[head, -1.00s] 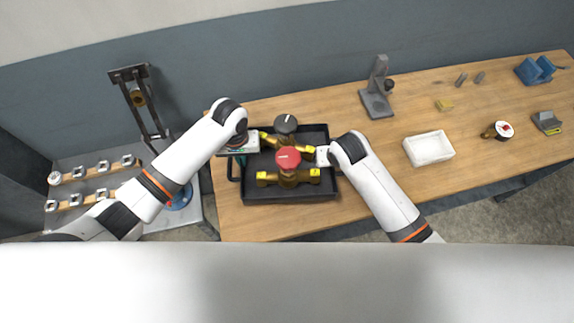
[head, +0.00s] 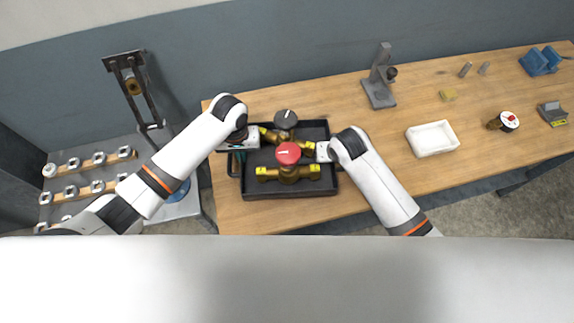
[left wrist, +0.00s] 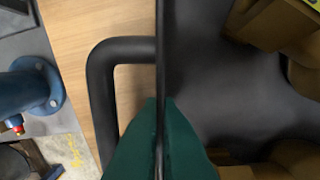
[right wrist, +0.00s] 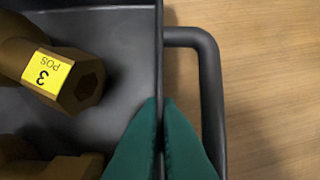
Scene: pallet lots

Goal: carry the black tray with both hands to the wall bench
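The black tray (head: 262,191) is over the left part of the wooden wall bench (head: 376,134), wholly inside its edges in the head view. I cannot tell whether its underside touches the top. In it are a brass valve with a red knob (head: 289,154) and one with a black knob (head: 285,119). My left gripper (left wrist: 162,104) has its green fingers closed on both sides of the tray's left wall (left wrist: 161,45), beside the bar handle (left wrist: 102,85). My right gripper (right wrist: 159,104) is closed likewise on the right wall (right wrist: 159,40). The tray looks about level.
Right of the tray are a grey stand (head: 379,90), a white box (head: 432,138), a gauge-like fitting (head: 507,121) and a blue holder (head: 540,61). Bare bench lies between tray and white box. Left of the bench is a grey table with wooden racks (head: 90,188) and a metal frame (head: 135,90).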

